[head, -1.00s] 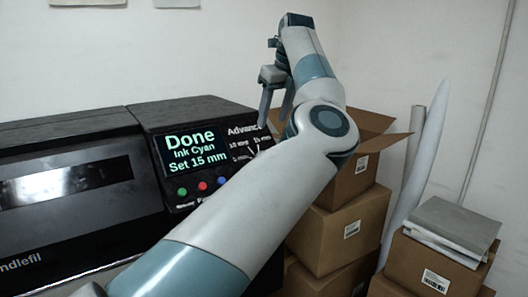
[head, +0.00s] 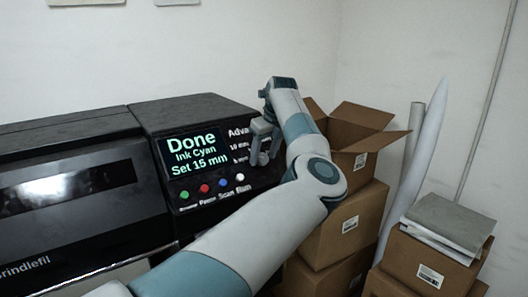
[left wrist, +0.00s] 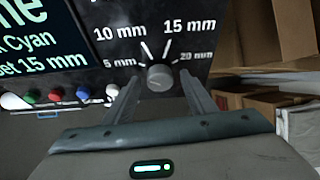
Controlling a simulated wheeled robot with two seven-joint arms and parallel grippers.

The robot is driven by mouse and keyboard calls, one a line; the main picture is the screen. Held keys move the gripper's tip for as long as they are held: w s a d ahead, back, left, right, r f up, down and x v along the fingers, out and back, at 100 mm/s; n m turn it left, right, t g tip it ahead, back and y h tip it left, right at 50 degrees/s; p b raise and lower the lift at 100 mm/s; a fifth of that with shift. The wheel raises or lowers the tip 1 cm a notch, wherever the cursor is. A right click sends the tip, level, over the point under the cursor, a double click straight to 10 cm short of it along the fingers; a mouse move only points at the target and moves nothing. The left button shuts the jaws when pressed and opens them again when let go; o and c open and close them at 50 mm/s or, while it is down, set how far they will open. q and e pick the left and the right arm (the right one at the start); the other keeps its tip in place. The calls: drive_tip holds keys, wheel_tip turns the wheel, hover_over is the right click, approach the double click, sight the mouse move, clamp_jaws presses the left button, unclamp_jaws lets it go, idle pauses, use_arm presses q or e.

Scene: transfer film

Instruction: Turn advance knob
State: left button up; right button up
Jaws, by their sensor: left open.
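The advance knob (left wrist: 159,76) is a small round grey dial on the black printer panel, with 5, 10, 15 and 20 mm marks around it in the left wrist view. I cannot clearly tell where its pointer aims. The screen (head: 193,152) reads "Done, Ink Cyan, Set 15 mm". My left gripper (left wrist: 161,86) is open, with its two fingers on either side of the knob; whether they touch it is unclear. In the head view my left gripper (head: 261,158) is in front of the panel's right part and hides the knob. My right gripper is out of view.
Green, red, blue and white buttons (head: 222,182) sit below the screen. The black printer body (head: 65,190) extends left. Stacked cardboard boxes (head: 345,225) stand close on the right, with paper rolls (head: 420,165) behind them.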

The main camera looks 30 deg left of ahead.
use_arm(q)
drive_tip(key=shift+f, duration=0.1)
drive_tip(key=c, duration=1)
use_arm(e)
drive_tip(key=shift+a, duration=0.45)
